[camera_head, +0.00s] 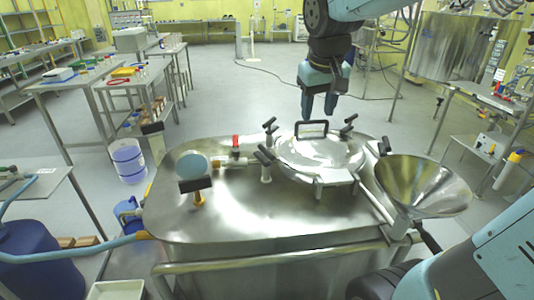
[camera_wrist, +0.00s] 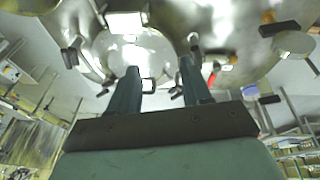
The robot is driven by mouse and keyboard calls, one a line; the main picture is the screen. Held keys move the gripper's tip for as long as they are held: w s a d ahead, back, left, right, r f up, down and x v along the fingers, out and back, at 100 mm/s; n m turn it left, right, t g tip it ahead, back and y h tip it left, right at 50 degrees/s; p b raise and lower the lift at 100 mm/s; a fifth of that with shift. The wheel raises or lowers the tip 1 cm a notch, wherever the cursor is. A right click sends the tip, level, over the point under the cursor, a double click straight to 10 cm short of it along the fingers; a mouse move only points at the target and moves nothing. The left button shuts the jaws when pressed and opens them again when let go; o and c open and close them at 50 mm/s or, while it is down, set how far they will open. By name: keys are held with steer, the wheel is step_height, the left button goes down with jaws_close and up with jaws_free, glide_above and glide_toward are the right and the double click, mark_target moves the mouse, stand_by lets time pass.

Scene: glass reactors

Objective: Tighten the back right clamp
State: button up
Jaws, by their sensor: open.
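The back right clamp (camera_head: 348,125) has a black handle and sits at the back right edge of the round steel lid (camera_head: 318,158). What looks like the same clamp shows left of the fingers in the wrist view (camera_wrist: 105,88). My gripper (camera_head: 319,114) is open and empty, pointing down above the back of the lid, left of this clamp and close to the black lid handle (camera_head: 311,129). Its two fingers show apart in the wrist view (camera_wrist: 160,68). I see no contact with the clamp.
Other black-handled clamps stand at the back left (camera_head: 270,125), front left (camera_head: 264,157) and right (camera_head: 385,146) of the lid. A steel funnel (camera_head: 424,184) stands right of it. A round gauge (camera_head: 192,166) and red-handled valve (camera_head: 236,144) stand left.

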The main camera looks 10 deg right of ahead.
steer(key=w+a+f+n+g, duration=0.1)
steer(key=w+a+f, duration=0.15)
steer(key=w, duration=0.25)
steer(key=w+a+f+g, duration=0.1)
steer(key=w+a, duration=0.2)
steer(key=w, duration=0.1)
steer(key=n+h, duration=0.1)
steer(key=n, duration=0.1)
glide_toward(266, 151)
steer(key=shift+g, duration=0.3)
steer(key=f, duration=0.3)
steer(key=w+d+f, duration=0.1)
steer(key=f, duration=0.7)
steer(key=shift+w+d, duration=0.2)
steer(key=shift+d, duration=0.15)
steer(key=shift+c, duration=0.2)
jaws_close()
